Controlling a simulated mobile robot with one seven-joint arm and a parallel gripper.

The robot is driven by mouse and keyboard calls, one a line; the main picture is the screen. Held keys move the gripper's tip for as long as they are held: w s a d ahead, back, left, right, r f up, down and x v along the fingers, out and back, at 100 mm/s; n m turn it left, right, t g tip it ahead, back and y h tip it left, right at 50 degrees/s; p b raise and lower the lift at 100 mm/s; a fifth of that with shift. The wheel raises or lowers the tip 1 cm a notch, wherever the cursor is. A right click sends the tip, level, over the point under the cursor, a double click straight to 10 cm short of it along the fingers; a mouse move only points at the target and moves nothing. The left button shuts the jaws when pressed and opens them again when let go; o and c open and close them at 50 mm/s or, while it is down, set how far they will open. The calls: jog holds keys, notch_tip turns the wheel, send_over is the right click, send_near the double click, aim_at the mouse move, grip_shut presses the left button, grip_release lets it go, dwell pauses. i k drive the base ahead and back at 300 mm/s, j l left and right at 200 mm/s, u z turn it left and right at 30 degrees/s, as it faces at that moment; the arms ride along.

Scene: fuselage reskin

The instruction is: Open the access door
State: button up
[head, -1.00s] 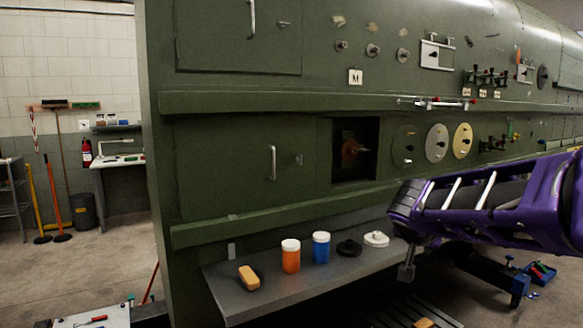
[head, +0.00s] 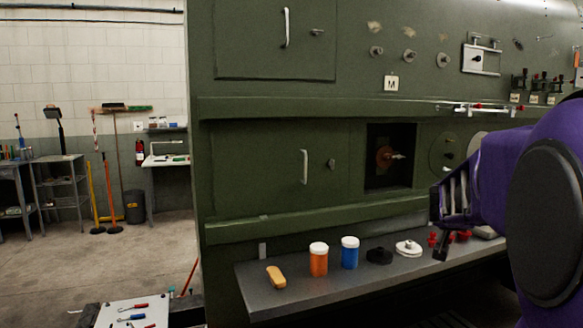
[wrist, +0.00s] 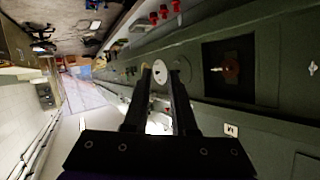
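Two flush green doors show on the green fuselage panel in the head view. The upper door (head: 250,40) has a vertical silver handle (head: 286,27) and a small latch (head: 317,32). The lower door (head: 255,165) has a similar handle (head: 304,167) and a latch (head: 331,165). Both look closed; I cannot tell which one the task means. My gripper shows in the wrist view (wrist: 157,75) with its two black fingers apart and nothing visible between them. In the head view, my purple arm is at the right, well away from both handles, and hides part of the panel.
A grey shelf (head: 300,297) below holds a sponge (head: 276,277), an orange jar (head: 319,260), a blue jar (head: 349,253) and several small parts. A square recess (head: 376,180) and a horizontal ledge (head: 240,107) lie nearby. Floor at left (head: 90,265) is mostly open.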

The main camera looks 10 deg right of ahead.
aim_at(260, 166)
jog(key=i+j+u, duration=0.1)
jog(key=i+j, duration=0.25)
jog(key=j, duration=0.25)
jog(key=i+j+u, duration=0.15)
jog(key=i+j, duration=0.25)
jog(key=j, duration=0.15)
